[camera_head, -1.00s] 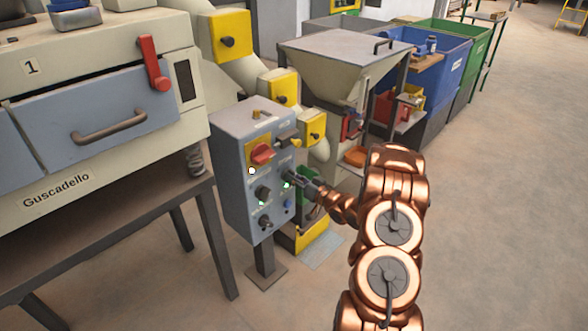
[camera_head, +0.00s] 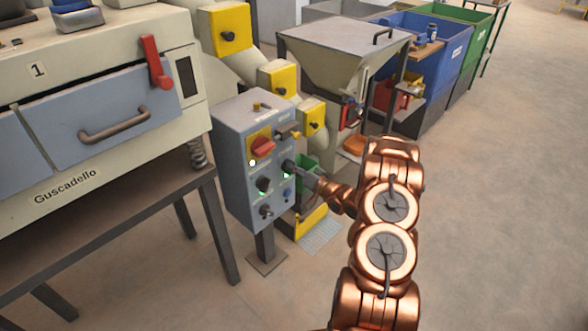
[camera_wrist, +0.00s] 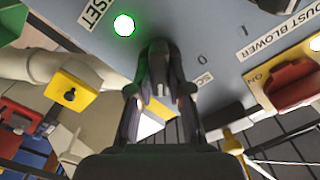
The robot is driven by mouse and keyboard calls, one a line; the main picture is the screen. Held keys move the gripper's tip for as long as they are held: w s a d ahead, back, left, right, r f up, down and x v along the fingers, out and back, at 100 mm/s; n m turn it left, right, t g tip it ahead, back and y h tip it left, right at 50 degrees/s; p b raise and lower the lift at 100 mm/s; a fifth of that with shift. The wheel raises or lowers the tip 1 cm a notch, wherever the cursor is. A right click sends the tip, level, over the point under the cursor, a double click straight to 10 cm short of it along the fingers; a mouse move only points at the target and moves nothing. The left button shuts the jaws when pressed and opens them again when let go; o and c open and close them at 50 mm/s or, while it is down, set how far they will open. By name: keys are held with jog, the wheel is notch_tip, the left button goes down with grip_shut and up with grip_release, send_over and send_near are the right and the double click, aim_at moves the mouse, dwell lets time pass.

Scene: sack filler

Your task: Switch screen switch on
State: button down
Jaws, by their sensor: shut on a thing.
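The grey control box (camera_head: 235,165) stands on a post left of my arm in the head view. My gripper (camera_head: 300,172) is at the right side of its front face. In the wrist view my gripper (camera_wrist: 160,88) is shut on a dark switch knob (camera_wrist: 158,50) on the panel, and its fingers hide much of it. A label starting "SC" beside the knob is partly covered. A "0" mark is visible near it. I cannot tell which way the knob points. A green lamp (camera_wrist: 124,25) is lit close to the knob.
A red rotary switch on yellow (camera_head: 262,147) is on the same box, and it shows near the "DUST BLOWER" label in the wrist view (camera_wrist: 292,86). Other knobs sit lower. A machine with a drawer (camera_head: 100,115) stands left, a hopper (camera_head: 340,55) behind. The floor right is clear.

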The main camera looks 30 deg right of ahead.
jog(key=c, duration=1.1)
grip_release()
jog(key=shift+v, duration=6)
